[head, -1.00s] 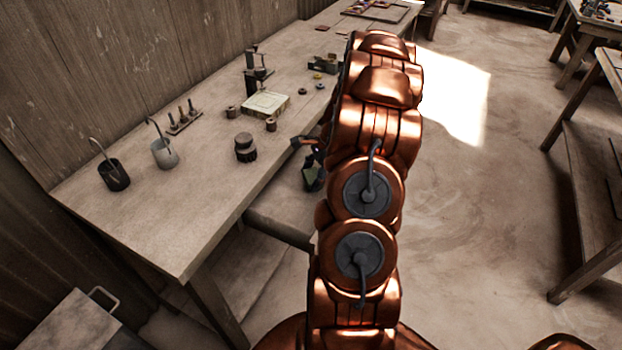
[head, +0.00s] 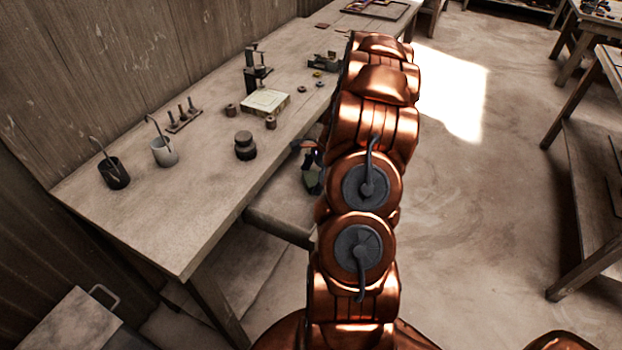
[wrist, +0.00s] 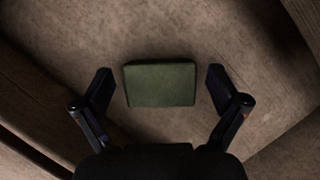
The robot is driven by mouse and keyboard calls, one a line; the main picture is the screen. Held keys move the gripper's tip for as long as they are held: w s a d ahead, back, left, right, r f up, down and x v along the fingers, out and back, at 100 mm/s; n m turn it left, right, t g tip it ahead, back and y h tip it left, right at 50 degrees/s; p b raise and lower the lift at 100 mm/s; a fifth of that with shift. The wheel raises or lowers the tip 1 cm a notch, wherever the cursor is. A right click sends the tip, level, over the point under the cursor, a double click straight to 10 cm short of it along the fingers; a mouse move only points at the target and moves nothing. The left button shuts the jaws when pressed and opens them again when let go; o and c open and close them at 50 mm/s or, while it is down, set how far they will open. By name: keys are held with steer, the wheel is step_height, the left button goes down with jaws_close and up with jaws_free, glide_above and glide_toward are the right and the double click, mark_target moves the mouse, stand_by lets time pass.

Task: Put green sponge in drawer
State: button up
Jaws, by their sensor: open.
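The green sponge (wrist: 160,84) is a flat rectangular block, seen from above in the wrist view. It lies between the two fingers of my gripper (wrist: 159,82), with a gap on each side. My gripper is open and does not hold it. Below the sponge is a brown floor with raised walls, which looks like the inside of the drawer. In the head view the drawer (head: 273,222) is pulled out from under the table. My gripper (head: 312,172) is over it, partly hidden by my arm, with a small green patch at it.
The long wooden table (head: 185,205) stands left of my arm. Open floor (head: 470,220) lies to the right.

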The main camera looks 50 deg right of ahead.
steer(key=b+v, duration=0.2)
steer(key=v, duration=1)
steer(key=shift+r+b, duration=0.15)
steer(key=shift+b, duration=0.15)
steer(key=s+a+r+n+g, duration=0.15)
steer(key=a+n, duration=0.25)
steer(key=a, duration=0.4)
steer(key=s+a+r+n+h, duration=0.1)
steer(key=a+r+n, duration=0.25)
steer(key=a, duration=0.55)
steer(key=s+a+r+n+g, duration=0.15)
steer(key=a+n, duration=0.25)
steer(key=a, duration=0.4)
steer(key=s+a+n+h, duration=0.1)
steer(key=s+a+n, duration=0.4)
steer(key=s, duration=0.4)
steer(key=s+a+n+g+h, duration=0.1)
steer(key=s+a+n+h, duration=0.1)
steer(key=s+a+n, duration=0.4)
steer(key=s+n, duration=0.1)
steer(key=s, duration=0.1)
steer(key=shift+s+a, duration=0.3)
steer(key=shift+s, duration=0.1)
